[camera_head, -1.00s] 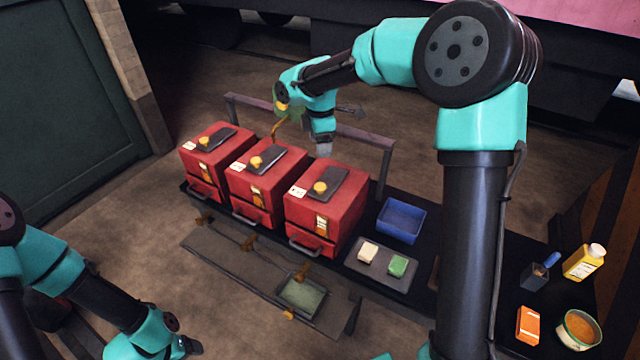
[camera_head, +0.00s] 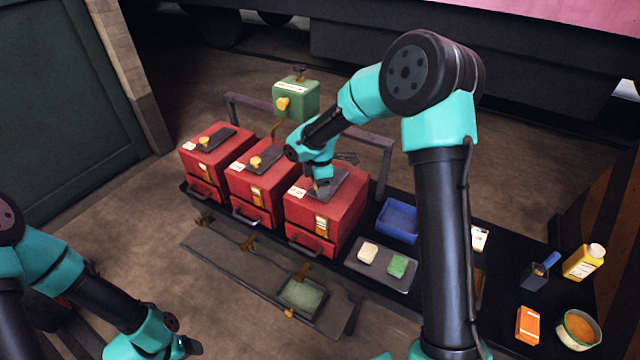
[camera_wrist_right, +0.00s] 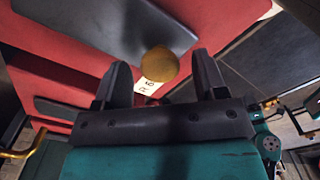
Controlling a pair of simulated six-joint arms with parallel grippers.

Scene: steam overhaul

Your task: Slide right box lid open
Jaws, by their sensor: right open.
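The right red box (camera_head: 318,215) stands at the right end of a row of red boxes. Its dark lid plate (camera_head: 338,186) lies on top; the plate also shows in the right wrist view (camera_wrist_right: 125,25). A round yellow knob (camera_wrist_right: 159,62) on the plate appears between and just beyond my open right fingertips. My right gripper (camera_head: 322,187) is over the top of this box and hides the knob in the head view. It also shows in the right wrist view (camera_wrist_right: 162,80), empty. My left gripper (camera_head: 190,346) is low at the left, its jaws too small to judge.
The middle box (camera_head: 258,190) and left box (camera_head: 210,160) stand close beside it. A dark rail (camera_head: 375,135) runs behind. A green box (camera_head: 297,98) is behind the row. A blue bin (camera_head: 402,222) and a tray (camera_head: 362,272) with two blocks are to the right.

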